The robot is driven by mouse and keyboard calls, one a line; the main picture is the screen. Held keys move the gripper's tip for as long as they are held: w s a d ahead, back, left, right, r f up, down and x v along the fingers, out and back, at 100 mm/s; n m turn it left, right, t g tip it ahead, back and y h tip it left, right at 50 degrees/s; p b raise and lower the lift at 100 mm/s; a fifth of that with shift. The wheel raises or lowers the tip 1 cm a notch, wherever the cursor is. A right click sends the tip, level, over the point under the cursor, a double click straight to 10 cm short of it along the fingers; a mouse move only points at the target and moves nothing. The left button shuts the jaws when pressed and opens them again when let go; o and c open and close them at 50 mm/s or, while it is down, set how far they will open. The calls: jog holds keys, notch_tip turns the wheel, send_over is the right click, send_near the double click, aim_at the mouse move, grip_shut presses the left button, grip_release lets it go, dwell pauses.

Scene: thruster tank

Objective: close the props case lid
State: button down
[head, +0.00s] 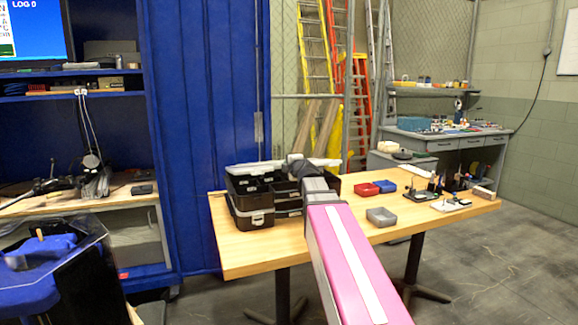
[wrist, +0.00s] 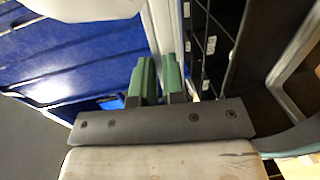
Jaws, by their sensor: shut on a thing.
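The props case (head: 251,203), dark with stacked trays and pale-edged lid parts, stands open on the left of the wooden table in the head view. A pale lid edge (head: 255,167) shows along its top. My arm reaches over the case and hides part of it. My gripper (wrist: 160,80) shows in the wrist view as two green fingers, close together and shut on the thin pale lid edge (wrist: 160,25). The case's dark compartments (wrist: 209,45) lie just right of the fingers. In the head view the fingertips are hidden.
A red box (head: 367,189), a blue box (head: 387,186) and a grey tray (head: 381,216) lie right of the case on the table (head: 265,250). Small tools stand farther right. A blue cabinet (head: 205,120) and ladders are behind.

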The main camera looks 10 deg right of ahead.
jog(key=c, duration=1.3)
grip_release()
jog(key=shift+w, duration=0.1)
jog(key=shift+o, duration=0.2)
jog(key=v, duration=1)
jog(key=shift+s, duration=0.4)
